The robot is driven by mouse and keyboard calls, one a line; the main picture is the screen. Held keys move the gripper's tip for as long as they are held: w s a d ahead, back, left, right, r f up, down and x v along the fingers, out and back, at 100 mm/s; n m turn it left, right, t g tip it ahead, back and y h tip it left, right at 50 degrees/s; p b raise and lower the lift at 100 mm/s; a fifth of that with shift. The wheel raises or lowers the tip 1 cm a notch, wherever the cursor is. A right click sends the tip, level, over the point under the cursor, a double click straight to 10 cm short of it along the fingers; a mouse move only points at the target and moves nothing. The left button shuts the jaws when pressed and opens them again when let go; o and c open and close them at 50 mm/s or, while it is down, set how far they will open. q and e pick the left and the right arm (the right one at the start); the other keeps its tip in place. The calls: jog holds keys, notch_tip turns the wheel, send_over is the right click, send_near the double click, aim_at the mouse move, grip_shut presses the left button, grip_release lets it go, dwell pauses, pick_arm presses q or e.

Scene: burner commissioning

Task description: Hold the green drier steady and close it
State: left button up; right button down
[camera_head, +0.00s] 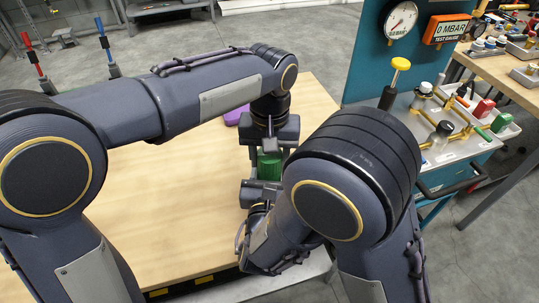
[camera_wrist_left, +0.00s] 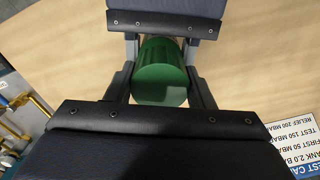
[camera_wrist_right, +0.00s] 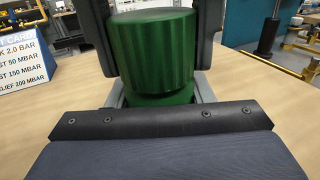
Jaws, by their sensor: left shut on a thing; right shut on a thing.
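The green drier (camera_head: 268,167) is a cylinder standing upright over the wooden table, with a ridged upper part, as the right wrist view (camera_wrist_right: 154,50) shows. A plainer green lower part (camera_wrist_right: 158,98) is below it. My left gripper (camera_head: 269,148) reaches down from above and is shut around the upper part; the left wrist view looks down on the green top (camera_wrist_left: 161,84) between its fingers. My right gripper (camera_head: 262,184) comes in low from the front and is shut on the lower part. The drier's base is hidden by the grippers.
The wooden table (camera_head: 165,195) is mostly bare around the drier. A purple thing (camera_head: 234,117) lies behind my left arm. A test card (camera_wrist_right: 24,58) stands nearby. At the right are a teal panel with a gauge (camera_head: 401,20) and a tray of brass fittings (camera_head: 450,125).

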pick_arm(q)
jog(key=m, duration=0.4)
jog(key=shift+m, duration=0.4)
jog(key=o, duration=1.1)
jog(key=shift+r, duration=0.1)
notch_tip(320, 180, up, 12)
jog(key=shift+f, duration=0.1)
pick_arm(e)
jog(key=c, duration=0.6)
grip_release()
jog(key=shift+s, duration=0.15)
